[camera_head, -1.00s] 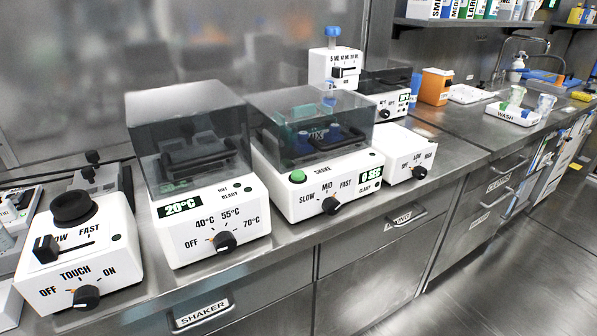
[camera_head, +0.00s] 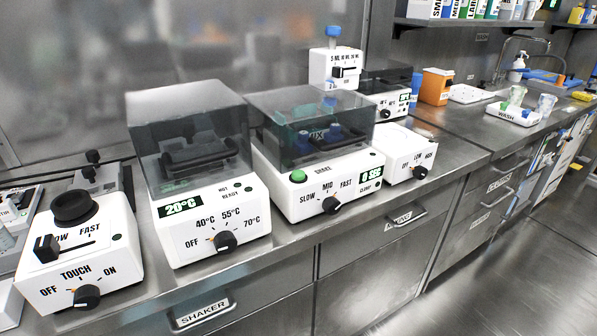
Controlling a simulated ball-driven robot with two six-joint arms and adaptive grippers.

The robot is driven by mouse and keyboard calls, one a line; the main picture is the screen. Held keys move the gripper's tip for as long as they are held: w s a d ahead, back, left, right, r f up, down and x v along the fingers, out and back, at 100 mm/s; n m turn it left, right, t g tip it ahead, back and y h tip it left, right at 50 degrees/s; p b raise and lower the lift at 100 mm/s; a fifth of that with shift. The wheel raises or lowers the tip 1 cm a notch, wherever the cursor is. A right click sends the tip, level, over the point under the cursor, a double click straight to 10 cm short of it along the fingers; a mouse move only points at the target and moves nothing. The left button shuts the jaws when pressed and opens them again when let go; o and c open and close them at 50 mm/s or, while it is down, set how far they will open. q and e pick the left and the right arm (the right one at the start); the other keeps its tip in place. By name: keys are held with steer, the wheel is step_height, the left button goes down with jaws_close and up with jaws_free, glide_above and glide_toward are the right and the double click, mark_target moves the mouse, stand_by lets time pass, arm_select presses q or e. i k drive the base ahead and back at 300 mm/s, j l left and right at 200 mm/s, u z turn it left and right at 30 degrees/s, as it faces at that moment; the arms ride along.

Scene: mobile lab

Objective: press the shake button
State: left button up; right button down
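The shaker (camera_head: 318,205) is a white box with a dark clear lid (camera_head: 312,120), standing on the steel counter in the middle of the view. The lid is down, and blue-capped items (camera_head: 318,137) show dimly inside. A black speed knob (camera_head: 331,205) is below, under SLOW, MID and FAST. The small display (camera_head: 370,174) reads 0 SEC. Neither gripper is in view.
Left of the shaker stands a lidded heater (camera_head: 215,225) showing 20°C, then a mixer (camera_head: 78,260) with a black cup. A small white device (camera_head: 405,152) stands close on the right. Drawers with handles (camera_head: 203,315) line the counter front. The floor at right is clear.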

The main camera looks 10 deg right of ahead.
mark_target(297, 174)
steer(key=u, duration=1.6)
steer(key=k+l, duration=0.2)
steer(key=l, duration=0.2)
steer(key=k+l+u, duration=0.1)
steer(key=l, duration=0.25)
steer(key=k+l, duration=0.35)
